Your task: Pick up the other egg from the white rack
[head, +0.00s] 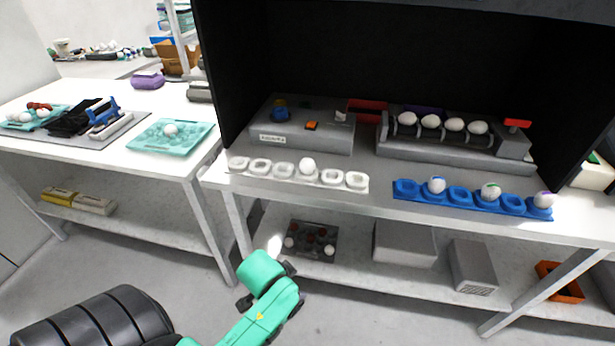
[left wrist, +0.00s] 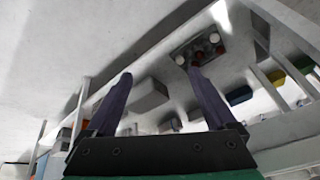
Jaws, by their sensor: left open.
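The white rack (head: 332,177) lies along the front edge of the table, left of the blue rack. It is a row of several cups, and one white egg (head: 307,165) sits in a cup near its middle. The other cups look empty. My left arm reaches in low in front of the table in the head view, well below the rack. In the left wrist view my left gripper (left wrist: 160,71) is open, with nothing between its two dark fingers. Neither the white rack nor its egg can be made out in that view. My right gripper is not in view.
A blue rack (head: 462,197) holds three marked eggs. Behind it, a grey device (head: 440,152) holds several eggs. A grey box (head: 300,137) stands behind the white rack. A teal tray (head: 190,142) with one egg lies on the left table. A dark tray (head: 310,228) is on the shelf below.

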